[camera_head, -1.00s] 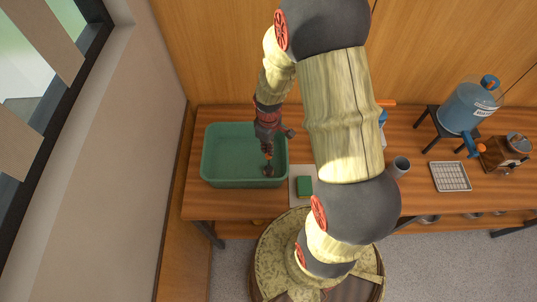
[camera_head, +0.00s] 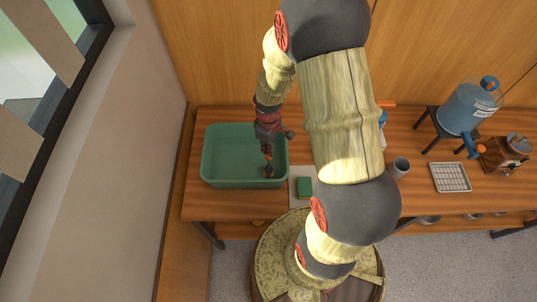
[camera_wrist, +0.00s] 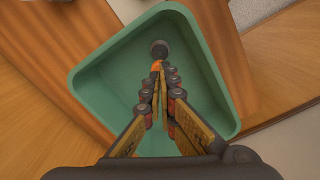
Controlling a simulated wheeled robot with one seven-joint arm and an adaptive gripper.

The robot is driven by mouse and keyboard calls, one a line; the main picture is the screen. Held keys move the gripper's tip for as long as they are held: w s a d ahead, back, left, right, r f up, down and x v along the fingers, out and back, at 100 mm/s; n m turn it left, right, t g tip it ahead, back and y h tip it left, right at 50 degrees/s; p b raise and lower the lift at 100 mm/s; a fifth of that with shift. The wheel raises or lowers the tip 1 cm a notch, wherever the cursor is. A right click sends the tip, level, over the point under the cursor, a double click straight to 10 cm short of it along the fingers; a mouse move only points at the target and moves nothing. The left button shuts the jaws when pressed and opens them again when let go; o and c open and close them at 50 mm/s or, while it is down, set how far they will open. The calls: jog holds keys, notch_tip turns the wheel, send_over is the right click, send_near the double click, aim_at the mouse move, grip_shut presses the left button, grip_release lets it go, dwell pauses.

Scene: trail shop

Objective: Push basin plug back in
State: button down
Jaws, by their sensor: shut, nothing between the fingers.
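The green basin (camera_head: 222,180) stands on the wooden bench. It fills much of the wrist view (camera_wrist: 105,70). A dark round piece, seemingly the plug or its drain (camera_wrist: 159,49), is on the basin floor near one corner. It shows as a small dark spot in the head view (camera_head: 268,171). I cannot tell whether the plug is seated. My gripper (camera_wrist: 158,74) is shut and empty, its fingertips inside the basin just beside the dark piece. A small orange bit (camera_wrist: 157,65) shows at the fingertips. In the head view my gripper (camera_head: 268,159) points down into the basin.
A green sponge (camera_head: 304,187) lies on a pale mat right of the basin. A grey cup (camera_head: 399,167), a drying rack (camera_head: 450,177), a blue water jug (camera_head: 466,107) and a brown grinder (camera_head: 503,153) stand farther right. The basin walls surround my fingers.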

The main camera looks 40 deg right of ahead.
jog(key=shift+f, duration=0.15)
jog(key=shift+f+b, duration=1.65)
jog(key=shift+f, duration=0.45)
jog(key=shift+r+p, duration=2.75)
jog(key=shift+r, duration=1.35)
